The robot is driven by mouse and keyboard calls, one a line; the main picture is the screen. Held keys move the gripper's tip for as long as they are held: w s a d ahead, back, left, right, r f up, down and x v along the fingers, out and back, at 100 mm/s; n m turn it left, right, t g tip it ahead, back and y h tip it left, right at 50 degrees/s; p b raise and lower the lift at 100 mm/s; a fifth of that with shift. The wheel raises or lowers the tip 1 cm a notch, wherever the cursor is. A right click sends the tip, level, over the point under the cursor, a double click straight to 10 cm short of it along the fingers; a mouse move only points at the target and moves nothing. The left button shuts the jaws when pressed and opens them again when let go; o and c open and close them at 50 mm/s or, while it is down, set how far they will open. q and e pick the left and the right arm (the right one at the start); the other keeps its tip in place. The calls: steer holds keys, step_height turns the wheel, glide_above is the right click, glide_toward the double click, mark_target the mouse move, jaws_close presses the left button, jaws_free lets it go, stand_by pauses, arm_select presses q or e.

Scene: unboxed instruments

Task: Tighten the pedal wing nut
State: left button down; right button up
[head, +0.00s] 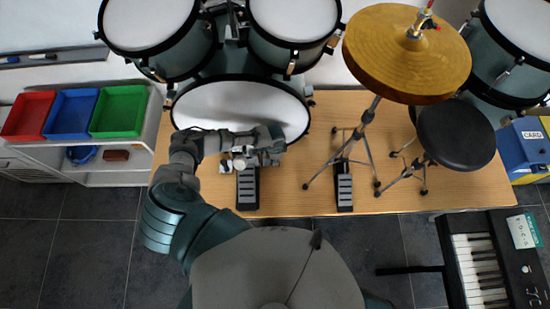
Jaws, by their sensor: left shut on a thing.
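The kick pedal (248,188) has a dark ribbed footboard and stands on the wooden platform in front of the bass drum (240,105). My left arm comes in from the lower left and reaches over the pedal's upper end. My left gripper (258,156) is there, close to the lower edge of the bass drum, shut on a small part at the top of the pedal. That part appears to be the wing nut, but the fingers hide most of it and it is too small to make out clearly. My right gripper is not in view.
The hi-hat cymbals (405,55) stand on a tripod with a second pedal (344,190). A round black stool (455,134) is right of it. Red (28,115), blue (70,113) and green (119,110) bins sit at left. A keyboard (495,260) is at lower right.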

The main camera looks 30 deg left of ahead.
arm_select(q)
steer(key=shift+s+a+f+m, duration=0.1)
steer(key=shift+m, duration=0.5)
steer(key=c, duration=1.1)
jaws_free()
steer(key=shift+c, duration=0.2)
step_height(320, 180, up, 12)
steer(key=shift+f, duration=0.1)
